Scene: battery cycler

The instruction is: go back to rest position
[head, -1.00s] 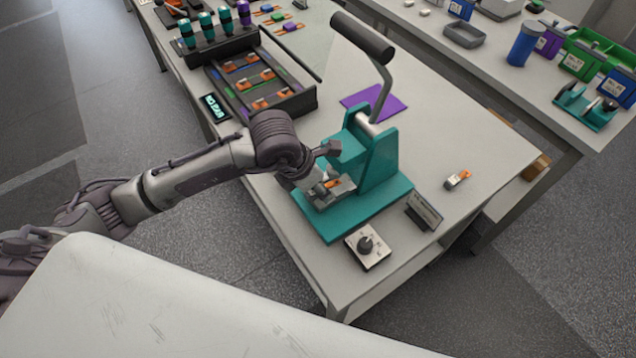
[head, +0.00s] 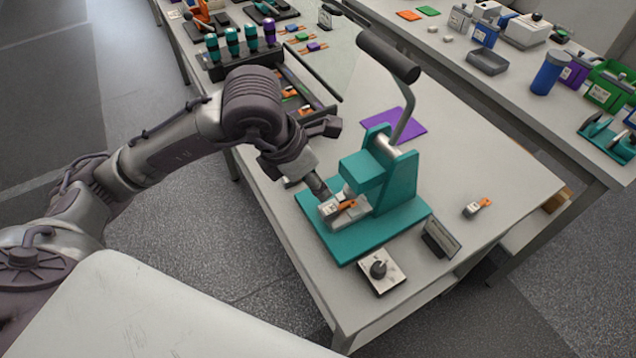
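My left gripper (head: 322,190) is in the head view, at the left front of the teal press (head: 398,182) on the table. Its fingertips are small and partly hidden by the wrist, so I cannot tell how far apart they are. A small pale piece with an orange part (head: 346,206) sits in the press's nest, just beside the fingertips. I cannot tell whether they touch it. The press's dark lever handle (head: 388,55) is raised. My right gripper is not in view.
A control box with a knob (head: 380,271) and a small sign (head: 441,238) stand by the press. A small orange-and-grey piece (head: 477,207) lies to the right. A dark tray (head: 322,105) and a rack of teal and purple cylinders (head: 240,62) are behind my arm. A purple mat (head: 393,122) lies behind the press.

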